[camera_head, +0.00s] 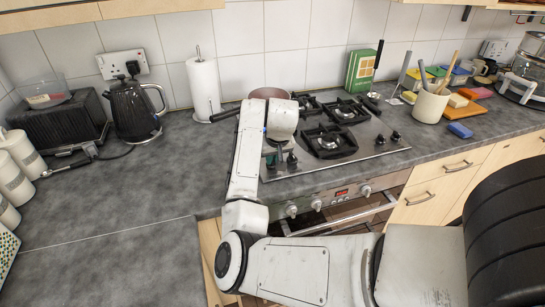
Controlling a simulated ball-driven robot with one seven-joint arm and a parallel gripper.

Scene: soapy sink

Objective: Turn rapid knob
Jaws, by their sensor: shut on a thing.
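The hob (330,165) is a steel plate with black burners, set in the grey worktop. Two black hob knobs (395,136) stand at its front right. At its front left, my gripper (279,158) points down from my white wrist, low over the steel. It is shut on a dark knob there, largely hidden by the fingers. I cannot read any label, so I cannot tell which knob is the rapid one.
A pan (270,93) stands on the back left burner behind my wrist. The oven front (345,198) has several pale knobs and a bar handle below the hob. A kettle (134,110) and paper roll (203,88) stand left. The worktop at left front is clear.

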